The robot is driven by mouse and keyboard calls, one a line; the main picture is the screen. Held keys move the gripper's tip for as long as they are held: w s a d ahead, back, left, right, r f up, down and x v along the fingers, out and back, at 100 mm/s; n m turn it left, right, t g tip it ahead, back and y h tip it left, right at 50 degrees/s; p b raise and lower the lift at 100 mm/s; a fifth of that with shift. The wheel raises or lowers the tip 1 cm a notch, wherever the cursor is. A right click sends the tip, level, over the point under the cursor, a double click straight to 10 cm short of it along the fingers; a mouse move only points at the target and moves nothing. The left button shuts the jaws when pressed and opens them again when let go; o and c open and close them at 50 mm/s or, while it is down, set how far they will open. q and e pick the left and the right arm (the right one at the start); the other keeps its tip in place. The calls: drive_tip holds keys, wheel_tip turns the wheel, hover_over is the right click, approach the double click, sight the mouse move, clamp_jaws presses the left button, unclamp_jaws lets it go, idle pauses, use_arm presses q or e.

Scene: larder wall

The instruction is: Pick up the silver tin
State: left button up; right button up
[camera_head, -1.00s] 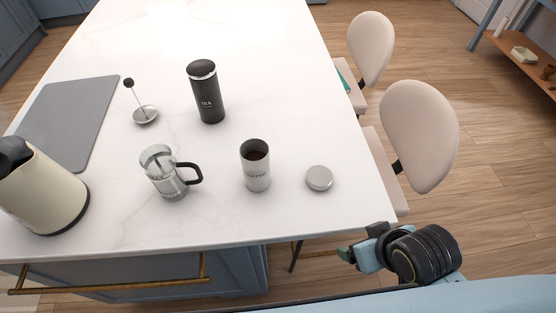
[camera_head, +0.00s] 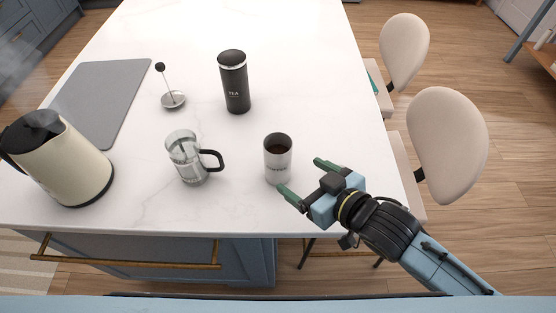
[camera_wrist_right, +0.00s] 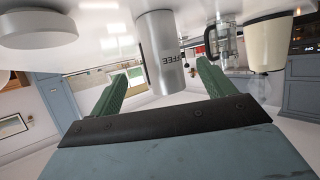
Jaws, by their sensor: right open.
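The silver tin (camera_head: 278,163) stands upright and open on the white worktop, with dark brown contents showing inside. My right gripper (camera_head: 303,178) is open and empty, just right of the tin and low over the worktop. Its near fingertip is close to the tin's lower front; I cannot tell whether it touches. In the right wrist view, which is upside down, the tin (camera_wrist_right: 163,52) with "COFFEE" lettering appears between the two green fingers. The tin's round lid (camera_wrist_right: 38,28) shows at upper left there; in the head view my gripper hides it. My left gripper is not in view.
A glass press jug (camera_head: 190,160) with a black handle stands left of the tin. A dark tea canister (camera_head: 234,85) stands behind. A plunger (camera_head: 173,99), a grey mat (camera_head: 100,100) and a steaming cream kettle (camera_head: 65,165) are further left. Chairs (camera_head: 445,145) line the right edge.

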sight(285, 166)
drive_tip(key=x, duration=0.9)
drive_tip(key=shift+a+f, duration=0.15)
drive_tip(key=shift+a, duration=0.1)
drive_tip(key=c, duration=1.2)
